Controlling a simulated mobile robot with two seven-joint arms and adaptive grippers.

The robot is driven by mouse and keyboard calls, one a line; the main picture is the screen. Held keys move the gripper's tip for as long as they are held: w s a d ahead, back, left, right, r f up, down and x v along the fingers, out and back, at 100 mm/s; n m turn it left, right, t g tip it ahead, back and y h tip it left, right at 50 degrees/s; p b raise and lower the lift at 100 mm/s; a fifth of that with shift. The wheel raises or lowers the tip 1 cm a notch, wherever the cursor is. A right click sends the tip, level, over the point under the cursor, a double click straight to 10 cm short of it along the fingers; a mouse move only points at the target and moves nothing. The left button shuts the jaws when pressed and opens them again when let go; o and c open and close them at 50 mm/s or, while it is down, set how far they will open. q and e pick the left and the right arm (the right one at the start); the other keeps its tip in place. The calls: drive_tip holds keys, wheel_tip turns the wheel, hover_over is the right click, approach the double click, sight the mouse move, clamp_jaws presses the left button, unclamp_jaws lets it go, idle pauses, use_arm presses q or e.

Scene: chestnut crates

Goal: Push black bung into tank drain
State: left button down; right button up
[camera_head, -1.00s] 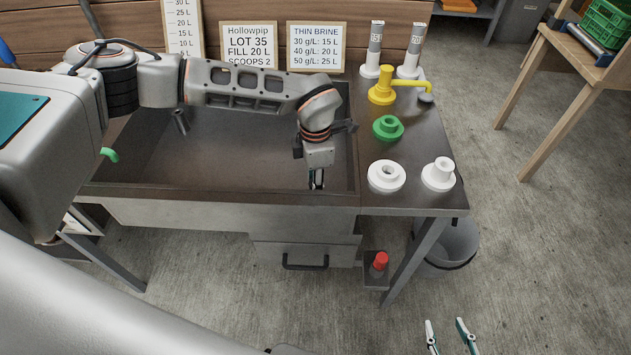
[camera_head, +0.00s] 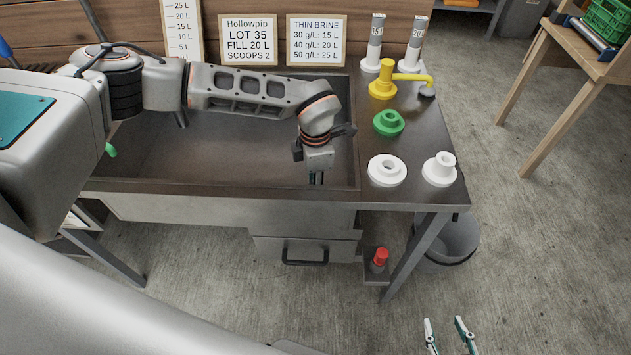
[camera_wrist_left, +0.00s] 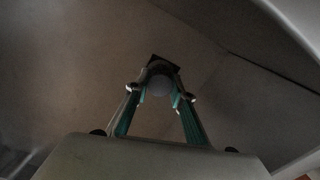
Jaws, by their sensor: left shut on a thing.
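My left gripper (camera_head: 316,179) points down inside the tank (camera_head: 225,190), near its front right corner. The front rim partly hides its fingertips. In the left wrist view, the left gripper (camera_wrist_left: 160,92) is shut on a dark round thing, which I take to be the black bung (camera_wrist_left: 159,84). A dark square patch (camera_wrist_left: 156,61) shows right behind the bung, perhaps the drain. I cannot tell whether the bung sits in it or above it. My right gripper (camera_head: 445,326) is open and empty, low over the floor at the bottom of the head view.
On the ledge right of the tank are a yellow tap (camera_head: 384,82), a green ring (camera_head: 388,123), a white ring (camera_head: 387,170) and a white flanged piece (camera_head: 439,168). A grey bucket (camera_head: 450,245) stands below. A red-capped bottle (camera_head: 379,260) sits on a low shelf.

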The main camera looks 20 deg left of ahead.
use_arm(q)
drive_tip(key=shift+f, duration=0.2)
drive_tip(key=c, duration=1.6)
unclamp_jaws()
drive_tip(key=shift+c, duration=0.2)
